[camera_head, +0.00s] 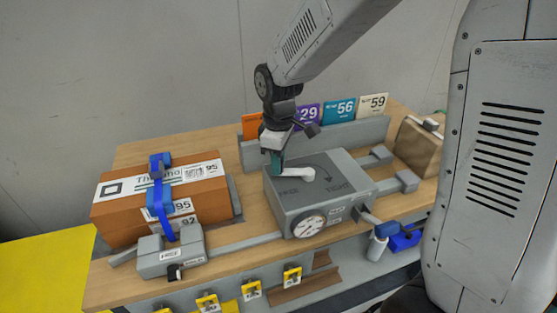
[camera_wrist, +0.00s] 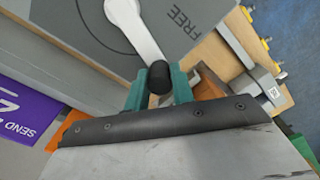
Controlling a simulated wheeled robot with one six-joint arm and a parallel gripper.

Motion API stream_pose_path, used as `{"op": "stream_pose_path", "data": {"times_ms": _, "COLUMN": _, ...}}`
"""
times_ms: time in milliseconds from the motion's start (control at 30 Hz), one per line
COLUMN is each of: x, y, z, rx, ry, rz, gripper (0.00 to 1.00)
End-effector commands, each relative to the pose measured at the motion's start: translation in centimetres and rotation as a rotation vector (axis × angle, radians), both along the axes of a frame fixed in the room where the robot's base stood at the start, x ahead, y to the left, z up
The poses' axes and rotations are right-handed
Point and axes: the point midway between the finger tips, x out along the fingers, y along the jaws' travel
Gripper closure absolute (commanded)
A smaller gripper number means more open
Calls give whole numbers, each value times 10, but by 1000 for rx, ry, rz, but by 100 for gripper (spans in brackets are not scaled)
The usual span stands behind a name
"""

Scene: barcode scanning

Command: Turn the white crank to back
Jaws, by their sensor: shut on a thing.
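The white crank (camera_head: 296,174) lies on top of a grey box (camera_head: 342,199) marked FREE and TIGHT, with a round gauge on its front. The crank's arm points left, toward the FREE side. In the wrist view the white crank (camera_wrist: 134,28) ends in a black knob (camera_wrist: 159,77) between two green fingers. My gripper (camera_head: 277,166) is shut on this knob; it also shows in the wrist view (camera_wrist: 160,90). The head view partly hides the knob behind the fingers.
An orange-brown box (camera_head: 120,219) with a blue strap stands at left on the wooden table (camera_head: 115,290). Coloured number cards (camera_head: 339,110) stand behind the grey box. A brown package (camera_head: 418,150) is at right. A blue-and-white tool (camera_head: 378,246) hangs at the front edge.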

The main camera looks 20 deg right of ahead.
Motion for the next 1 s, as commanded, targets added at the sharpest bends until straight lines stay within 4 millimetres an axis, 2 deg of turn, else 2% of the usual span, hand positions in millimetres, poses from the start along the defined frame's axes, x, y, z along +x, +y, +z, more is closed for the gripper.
{"op": "stream_pose_path", "data": {"times_ms": 67, "x": -2, "y": 0, "z": -1, "rx": -1, "ry": 4, "rz": 1, "gripper": 100}}
{"op": "stream_pose_path", "data": {"times_ms": 100, "x": -2, "y": 0, "z": -1, "rx": -1, "ry": 5, "rz": 1, "gripper": 70}}
{"op": "stream_pose_path", "data": {"times_ms": 167, "x": -1, "y": 0, "z": -1, "rx": -1, "ry": 4, "rz": 1, "gripper": 54}}
{"op": "stream_pose_path", "data": {"times_ms": 433, "x": -1, "y": 0, "z": 0, "rx": -1, "ry": 2, "rz": 0, "gripper": 54}}
{"op": "stream_pose_path", "data": {"times_ms": 533, "x": 0, "y": 0, "z": 6, "rx": 0, "ry": -1, "rz": 0, "gripper": 54}}
{"op": "stream_pose_path", "data": {"times_ms": 800, "x": 0, "y": 0, "z": 51, "rx": 0, "ry": -3, "rz": 0, "gripper": 54}}
{"op": "stream_pose_path", "data": {"times_ms": 1000, "x": 0, "y": -1, "z": 74, "rx": -1, "ry": 1, "rz": 0, "gripper": 54}}
